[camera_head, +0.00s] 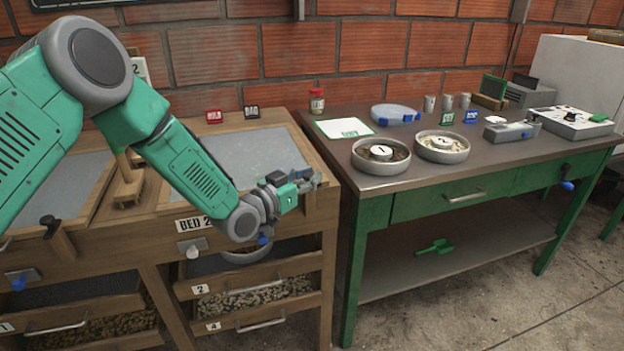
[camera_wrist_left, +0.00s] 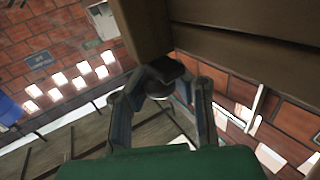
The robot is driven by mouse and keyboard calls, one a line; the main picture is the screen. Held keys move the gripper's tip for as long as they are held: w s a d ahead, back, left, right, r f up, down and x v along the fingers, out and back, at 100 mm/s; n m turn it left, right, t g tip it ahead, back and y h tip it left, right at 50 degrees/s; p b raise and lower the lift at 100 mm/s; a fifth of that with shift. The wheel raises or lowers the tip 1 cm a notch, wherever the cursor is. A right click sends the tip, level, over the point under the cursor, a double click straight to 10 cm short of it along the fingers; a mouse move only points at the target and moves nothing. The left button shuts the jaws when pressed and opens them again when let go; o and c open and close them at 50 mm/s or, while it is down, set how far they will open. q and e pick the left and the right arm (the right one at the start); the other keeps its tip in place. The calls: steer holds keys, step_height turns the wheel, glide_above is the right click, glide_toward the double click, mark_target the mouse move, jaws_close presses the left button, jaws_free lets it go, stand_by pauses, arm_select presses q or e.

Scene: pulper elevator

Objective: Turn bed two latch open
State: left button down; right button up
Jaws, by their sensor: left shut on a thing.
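The wooden bed two bears a "BED 2" label (camera_head: 194,223) on its front board. My left gripper (camera_head: 305,181) is at the front right of this bed, by its top front edge. In the left wrist view, the fingers of my left gripper (camera_wrist_left: 163,95) are closed around a dark rounded knob (camera_wrist_left: 163,69) beside a wooden board; it appears to be the bed two latch. In the head view my gripper and wrist hide this latch, so its angle cannot be told. My right gripper is in neither view.
A similar dark latch (camera_head: 51,224) sits on the left bed. Drawers of beans (camera_head: 255,298) are below bed two. A green-legged table (camera_head: 350,183) to the right carries two round bowls, a scale (camera_head: 571,121) and small items. Open floor lies in front.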

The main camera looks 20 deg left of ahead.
arm_select(q)
steer(key=shift+s+f, duration=0.1)
steer(key=shift+f, duration=0.1)
steer(key=c, duration=1.3)
jaws_free()
steer(key=shift+s+a, duration=0.1)
steer(key=shift+r, duration=0.15)
steer(key=shift+a, duration=0.1)
steer(key=v, duration=1.2)
